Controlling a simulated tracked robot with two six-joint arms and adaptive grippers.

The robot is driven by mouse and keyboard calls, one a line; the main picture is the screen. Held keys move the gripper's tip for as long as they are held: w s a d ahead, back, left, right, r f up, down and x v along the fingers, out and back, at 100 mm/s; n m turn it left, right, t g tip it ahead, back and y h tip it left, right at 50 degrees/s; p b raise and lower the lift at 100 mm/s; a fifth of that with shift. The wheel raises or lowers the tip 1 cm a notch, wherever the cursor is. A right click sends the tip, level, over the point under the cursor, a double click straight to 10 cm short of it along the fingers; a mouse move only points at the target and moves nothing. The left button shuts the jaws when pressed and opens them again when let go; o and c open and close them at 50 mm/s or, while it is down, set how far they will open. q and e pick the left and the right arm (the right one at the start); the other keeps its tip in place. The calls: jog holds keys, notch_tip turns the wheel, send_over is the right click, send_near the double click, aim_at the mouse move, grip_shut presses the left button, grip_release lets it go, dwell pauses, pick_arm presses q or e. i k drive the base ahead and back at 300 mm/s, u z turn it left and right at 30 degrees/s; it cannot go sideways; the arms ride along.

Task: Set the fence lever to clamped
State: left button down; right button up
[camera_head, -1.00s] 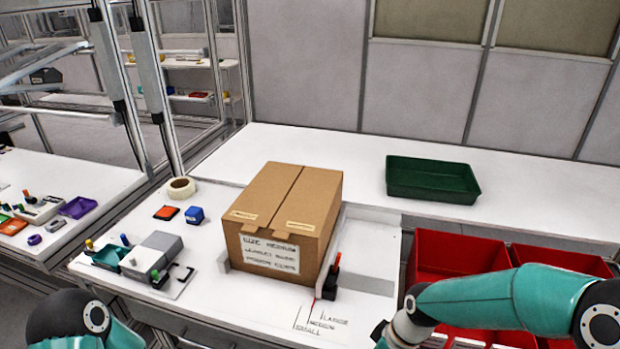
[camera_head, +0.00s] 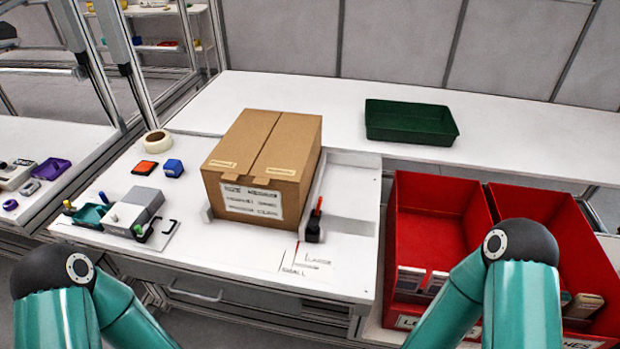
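The fence lever (camera_head: 315,222) is a black block with a red-orange handle at the right front corner of the cardboard box. Its handle stands up, leaning slightly; I cannot tell which setting that is. The pale fence (camera_head: 321,188) runs along the box's right side. The closed cardboard box (camera_head: 262,165) sits on the white bench beside it. Size lines, one reading SMALL, are printed in front of the lever. Both my arms show only teal links at the bottom of the view, apart from the lever. Neither gripper is in view.
Red bins (camera_head: 436,212) stand right of the bench. A green tray (camera_head: 410,122) lies behind them. The bench front near the size lines is clear.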

aim_at(320, 199)
jog(key=u, duration=0.75)
jog(key=i, duration=0.15)
jog(key=z, duration=2.95)
jog(key=k, duration=1.65)
jog(key=u, duration=1.05)
jog(key=i, duration=0.85)
jog(key=u, duration=0.1)
